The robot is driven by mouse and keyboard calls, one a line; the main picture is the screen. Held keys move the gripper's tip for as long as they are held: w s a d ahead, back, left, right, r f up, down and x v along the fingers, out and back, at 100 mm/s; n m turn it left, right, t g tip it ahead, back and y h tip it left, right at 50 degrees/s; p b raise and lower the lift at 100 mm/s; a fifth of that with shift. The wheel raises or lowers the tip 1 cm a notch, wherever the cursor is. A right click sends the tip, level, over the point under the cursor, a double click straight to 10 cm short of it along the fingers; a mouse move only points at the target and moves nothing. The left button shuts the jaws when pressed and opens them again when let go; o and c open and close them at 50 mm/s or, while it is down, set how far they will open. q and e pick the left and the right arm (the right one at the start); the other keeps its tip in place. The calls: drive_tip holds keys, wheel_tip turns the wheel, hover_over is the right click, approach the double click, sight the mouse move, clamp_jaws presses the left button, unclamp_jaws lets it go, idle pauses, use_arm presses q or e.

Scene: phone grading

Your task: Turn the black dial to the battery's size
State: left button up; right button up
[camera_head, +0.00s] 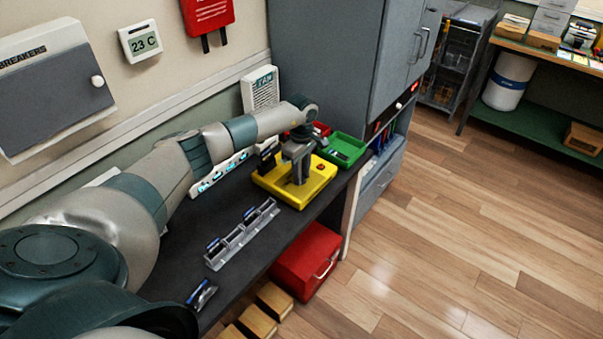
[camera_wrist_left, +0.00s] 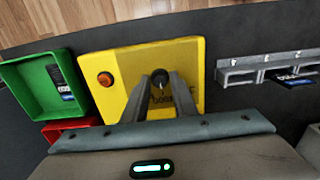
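A yellow box (camera_head: 312,187) stands on the dark bench in the head view. In the left wrist view, the yellow box (camera_wrist_left: 192,52) carries an orange button (camera_wrist_left: 105,79) and the black dial (camera_wrist_left: 159,79). My left gripper (camera_head: 299,178) points down over the box. In the wrist view, the left gripper's fingertips (camera_wrist_left: 159,77) lie on either side of the dial, with a gap between them. I cannot tell whether they touch it. The fingers partly cover the markings around the dial, so its setting is unreadable. My right gripper is out of view.
A green tray (camera_head: 354,143) holding a dark labelled item (camera_wrist_left: 67,93) stands beside the box, near a red tray (camera_wrist_left: 62,128). A grey rack (camera_head: 232,248) holds small dark items. Another dark item (camera_head: 201,295) lies at the bench's near end.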

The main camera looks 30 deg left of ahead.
use_arm(q)
clamp_jaws()
drive_tip(key=shift+f+n+b, duration=0.1)
drive_tip(key=shift+n+b, duration=1.55)
drive_tip(key=shift+n, duration=0.45)
drive_tip(key=shift+n+b, duration=0.6)
drive_tip(key=shift+n, duration=0.6)
drive_tip(key=shift+n+b, duration=0.45)
drive_tip(key=shift+n, duration=0.65)
